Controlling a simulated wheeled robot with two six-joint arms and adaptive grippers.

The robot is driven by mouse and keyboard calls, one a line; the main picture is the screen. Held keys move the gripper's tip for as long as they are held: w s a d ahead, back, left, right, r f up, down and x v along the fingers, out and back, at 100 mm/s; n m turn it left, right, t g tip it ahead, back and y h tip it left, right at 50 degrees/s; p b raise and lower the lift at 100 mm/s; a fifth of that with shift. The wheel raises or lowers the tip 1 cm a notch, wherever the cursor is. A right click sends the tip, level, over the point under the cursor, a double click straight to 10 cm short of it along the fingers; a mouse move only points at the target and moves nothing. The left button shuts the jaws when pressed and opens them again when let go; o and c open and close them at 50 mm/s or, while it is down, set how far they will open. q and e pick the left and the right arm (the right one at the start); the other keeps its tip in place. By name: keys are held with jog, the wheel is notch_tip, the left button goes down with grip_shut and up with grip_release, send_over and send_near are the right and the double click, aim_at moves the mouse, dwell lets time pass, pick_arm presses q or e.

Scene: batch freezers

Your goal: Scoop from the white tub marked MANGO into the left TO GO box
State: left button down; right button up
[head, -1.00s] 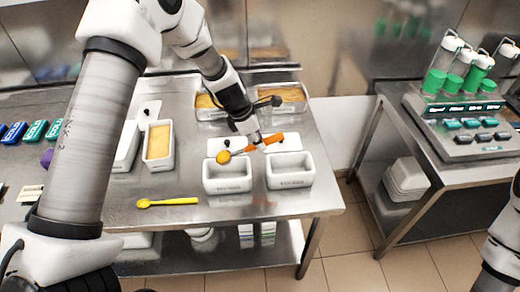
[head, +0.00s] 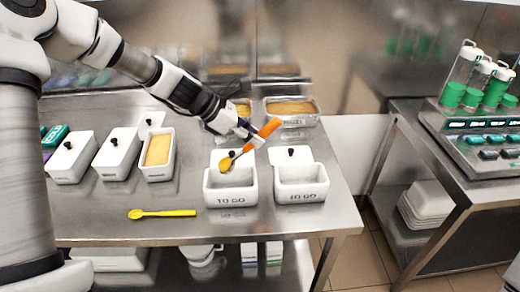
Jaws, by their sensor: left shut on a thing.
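My left gripper (head: 252,137) is shut on the orange handle of a scoop (head: 268,129). The scoop is tilted, its bowl low at the left and holding an orange-yellow lump (head: 226,164). In the picture the bowl overlaps the back part of the left TO GO box (head: 230,199); I cannot tell its exact height above it. The right TO GO box (head: 301,195) stands beside it. Both boxes are white, with the insides I can see pale. An open white tub (head: 158,173) with yellow-orange filling stands to the left; its marking is not readable. My right gripper is out of view.
Two lidded white tubs (head: 72,157) (head: 117,153) stand left of the open tub. A yellow spoon (head: 162,213) lies near the table's front. Metal pans (head: 290,121) stand behind the boxes. A side table at right carries green-and-white dispensers (head: 472,95).

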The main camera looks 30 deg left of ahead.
pick_arm(q)
jog(key=s+a+t+h+b, duration=0.1)
jog(key=a+r+t+h+b, duration=0.1)
jog(key=s+a+h+b, duration=0.1)
jog(key=shift+s+a+r+t+h, duration=0.3)
jog(key=shift+s+r+t, duration=0.05)
jog(key=shift+r+t, duration=0.05)
jog(key=shift+s+a+r+t+h, duration=0.25)
jog(key=shift+a+t+h, duration=0.05)
jog(key=shift+t+h, duration=0.1)
dwell(0.6)
